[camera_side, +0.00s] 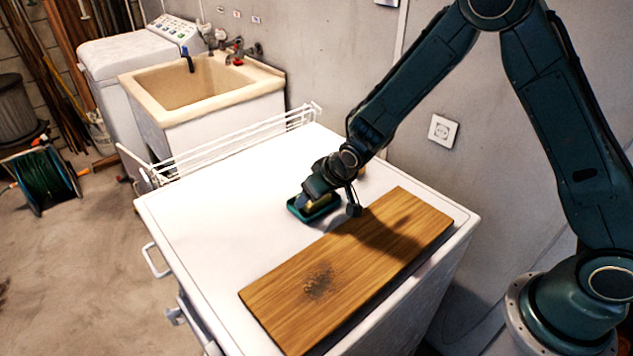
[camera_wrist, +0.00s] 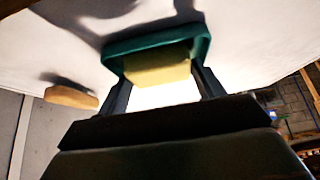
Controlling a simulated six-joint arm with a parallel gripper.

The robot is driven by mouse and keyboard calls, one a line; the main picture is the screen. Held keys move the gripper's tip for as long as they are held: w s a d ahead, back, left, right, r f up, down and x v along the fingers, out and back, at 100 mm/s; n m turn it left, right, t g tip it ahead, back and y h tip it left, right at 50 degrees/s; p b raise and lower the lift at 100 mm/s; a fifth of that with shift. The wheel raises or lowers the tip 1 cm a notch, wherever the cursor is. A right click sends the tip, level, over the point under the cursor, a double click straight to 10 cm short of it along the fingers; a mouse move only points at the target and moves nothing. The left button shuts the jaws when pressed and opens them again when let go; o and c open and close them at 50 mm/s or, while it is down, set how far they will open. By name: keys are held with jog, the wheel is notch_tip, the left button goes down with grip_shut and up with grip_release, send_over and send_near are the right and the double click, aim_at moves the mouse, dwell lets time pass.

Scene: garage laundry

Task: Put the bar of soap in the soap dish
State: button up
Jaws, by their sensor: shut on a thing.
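The soap dish (camera_side: 297,212) is a dark teal tray on the white worktop, just behind the wooden board. It also shows in the wrist view (camera_wrist: 152,42). The bar of soap (camera_wrist: 157,73) is pale yellow and sits between my two fingers, overlapping the dish in the wrist view. My gripper (camera_side: 318,196) is shut on it and points down at the dish; its fingers also show in the wrist view (camera_wrist: 160,88). The soap is mostly hidden by the gripper in the side view. I cannot tell whether it touches the dish floor.
A wooden board (camera_side: 345,270) with a dark scorched patch lies on the white worktop (camera_side: 215,215) in front. A tan rounded object (camera_wrist: 71,97) lies near the wall, partly behind my gripper in the side view. A white wire rack (camera_side: 235,140) edges the far side. The worktop's left is clear.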

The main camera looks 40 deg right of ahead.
jog(key=o, duration=0.8)
jog(key=shift+c, duration=0.2)
jog(key=shift+v, duration=1.15)
jog(key=v, duration=1)
jog(key=shift+w, duration=0.1)
